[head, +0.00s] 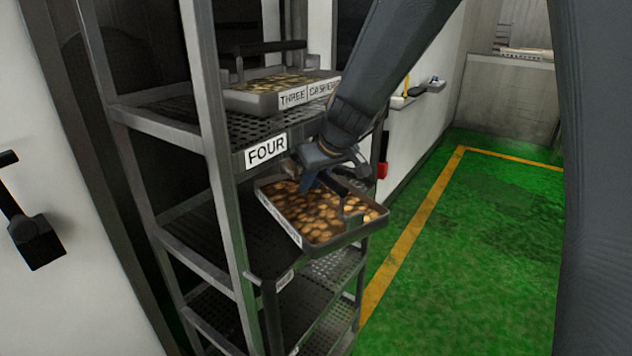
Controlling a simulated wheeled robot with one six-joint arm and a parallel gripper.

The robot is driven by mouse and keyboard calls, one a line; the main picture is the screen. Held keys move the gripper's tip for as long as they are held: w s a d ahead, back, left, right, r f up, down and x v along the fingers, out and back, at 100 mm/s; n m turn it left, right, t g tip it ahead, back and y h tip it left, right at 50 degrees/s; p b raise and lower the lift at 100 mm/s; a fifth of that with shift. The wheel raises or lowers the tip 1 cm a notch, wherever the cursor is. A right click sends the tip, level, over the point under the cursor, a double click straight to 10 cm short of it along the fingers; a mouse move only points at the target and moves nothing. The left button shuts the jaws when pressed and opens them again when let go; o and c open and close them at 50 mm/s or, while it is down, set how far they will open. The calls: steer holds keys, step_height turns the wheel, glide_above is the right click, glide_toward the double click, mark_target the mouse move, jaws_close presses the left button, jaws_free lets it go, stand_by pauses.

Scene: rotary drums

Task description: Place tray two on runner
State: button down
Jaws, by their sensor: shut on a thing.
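A grey tray filled with brown, nut-like pieces (322,243) hangs from my gripper (335,185) in front of the rack. It is tilted and turned relative to the shelves, just below the shelf labelled FOUR. The label on its left side is too small to read. My gripper is shut on the tray's raised handle; the fingertips are partly hidden by the arm. I cannot tell whether the tray touches a shelf. Another tray, labelled THREE CASHEW (280,93), rests on the FOUR shelf.
The metal rack (222,150) has several perforated shelves, with lower ones bare where visible. Its front post (230,200) stands left of the held tray. Green floor with a yellow line (415,225) is clear on the right. A small wall ledge (418,95) holds items behind.

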mark_target(325, 174)
steer(key=shift+s+f, duration=0.1)
steer(key=shift+f, duration=1.4)
steer(key=shift+f+b, duration=0.15)
steer(key=shift+b, duration=0.2)
steer(key=c, duration=1.6)
jaws_free()
steer(key=shift+p, duration=0.3)
steer(key=b+v, duration=0.1)
steer(key=v, duration=1.1)
steer(key=shift+s+d, duration=0.1)
